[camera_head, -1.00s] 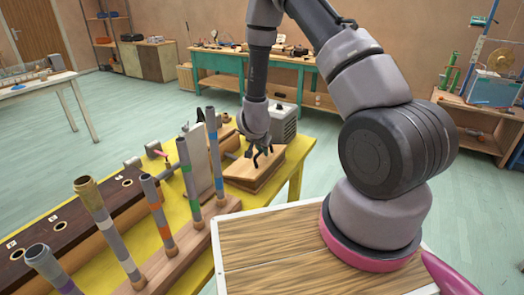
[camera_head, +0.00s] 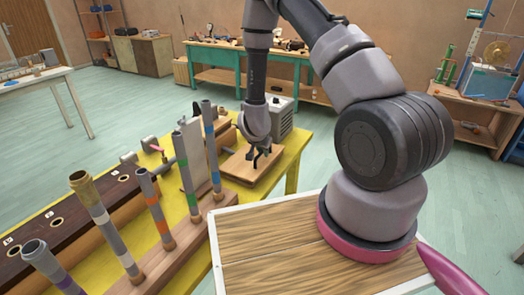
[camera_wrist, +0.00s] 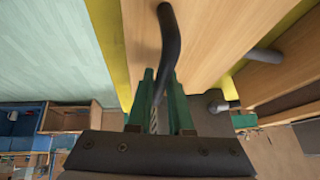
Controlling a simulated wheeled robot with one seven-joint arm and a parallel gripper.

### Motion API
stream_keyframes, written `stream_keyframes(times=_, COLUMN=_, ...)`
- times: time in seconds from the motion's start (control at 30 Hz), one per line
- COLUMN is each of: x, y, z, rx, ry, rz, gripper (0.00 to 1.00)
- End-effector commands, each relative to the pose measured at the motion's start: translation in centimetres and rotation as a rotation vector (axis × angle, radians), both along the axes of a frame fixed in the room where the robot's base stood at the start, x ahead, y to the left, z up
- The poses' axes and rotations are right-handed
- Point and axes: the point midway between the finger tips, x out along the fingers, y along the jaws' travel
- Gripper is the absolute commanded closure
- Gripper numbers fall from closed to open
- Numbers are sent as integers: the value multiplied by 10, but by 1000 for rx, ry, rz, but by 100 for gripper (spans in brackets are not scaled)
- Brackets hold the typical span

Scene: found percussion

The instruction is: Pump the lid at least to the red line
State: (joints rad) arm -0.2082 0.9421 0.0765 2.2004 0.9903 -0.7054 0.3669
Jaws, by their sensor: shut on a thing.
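A wooden lid or board (camera_head: 238,168) lies at the far end of the yellow table, beyond the row of upright tubes. My gripper (camera_head: 258,158) is over it, pointing down. In the wrist view, the green finger pads of my gripper (camera_wrist: 160,105) are shut on a dark bent handle (camera_wrist: 169,42). The handle's curved end sticks out past the fingers, in front of a pale wooden face (camera_wrist: 215,30). I cannot make out the red line in either view.
Several upright tubes with coloured bands (camera_head: 160,215) stand on a wooden rail close to the left of the lid. A grey ribbed box (camera_head: 280,117) stands just behind. The yellow table (camera_head: 292,152) has a narrow clear strip on the right.

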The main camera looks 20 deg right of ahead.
Motion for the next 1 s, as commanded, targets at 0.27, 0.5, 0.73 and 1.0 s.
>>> stream_keyframes(times=0.27, x=0, y=0, z=3, rx=-2, ry=3, rz=-2, gripper=100)
stream_keyframes(times=0.5, x=5, y=5, z=17, rx=-1, ry=3, rz=-3, gripper=100)
stream_keyframes(times=0.73, x=6, y=6, z=19, rx=-2, ry=4, rz=-2, gripper=100)
stream_keyframes(times=1.0, x=8, y=8, z=24, rx=-3, ry=4, rz=-2, gripper=100)
